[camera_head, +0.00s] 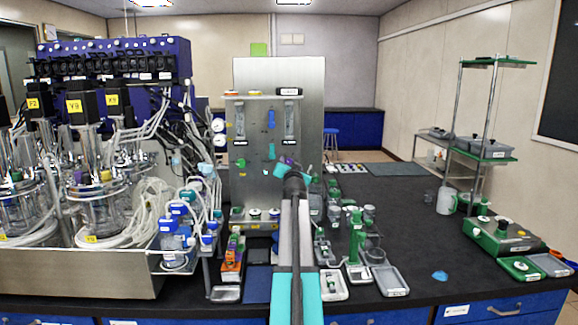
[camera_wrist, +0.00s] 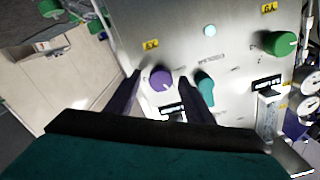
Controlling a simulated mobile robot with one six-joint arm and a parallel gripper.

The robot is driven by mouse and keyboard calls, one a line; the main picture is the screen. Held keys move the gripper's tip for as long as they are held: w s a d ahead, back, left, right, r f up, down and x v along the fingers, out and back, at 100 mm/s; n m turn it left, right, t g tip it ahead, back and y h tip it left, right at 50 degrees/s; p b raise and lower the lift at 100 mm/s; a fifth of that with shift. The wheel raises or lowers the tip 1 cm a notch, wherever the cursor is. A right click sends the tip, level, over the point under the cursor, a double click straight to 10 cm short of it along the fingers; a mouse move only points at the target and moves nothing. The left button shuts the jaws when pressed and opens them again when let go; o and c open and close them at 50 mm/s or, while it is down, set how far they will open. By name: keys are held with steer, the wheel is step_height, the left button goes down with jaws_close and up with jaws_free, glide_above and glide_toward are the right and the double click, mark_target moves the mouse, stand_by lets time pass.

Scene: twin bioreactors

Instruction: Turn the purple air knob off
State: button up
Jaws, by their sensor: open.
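The purple air knob (camera_wrist: 161,79) is on a steel panel (camera_wrist: 225,60) and shows between the two fingers of my gripper (camera_wrist: 168,82) in the wrist view. The fingers are open, one on each side of the knob; I cannot tell whether they touch it. A teal knob (camera_wrist: 205,85) sits just right of the purple one, partly behind the right finger. In the head view my arm reaches up to the front of the steel panel (camera_head: 300,80), and a bit of purple (camera_head: 289,160) shows beside the gripper end.
A green knob (camera_wrist: 280,43) is on the same panel. Glass bioreactor vessels (camera_head: 95,205) with tubing stand left. Small trays and green-topped items (camera_head: 357,235) crowd the bench front. A green scale (camera_head: 500,234) stands right. The dark bench (camera_head: 420,215) between has free room.

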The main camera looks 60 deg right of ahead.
steer(key=shift+w+d, duration=0.15)
steer(key=shift+d, duration=0.05)
steer(key=c, duration=1)
steer(key=shift+a+f, duration=0.1)
steer(key=shift+a, duration=0.3)
steer(key=shift+c, duration=0.2)
steer(key=shift+d, duration=0.3)
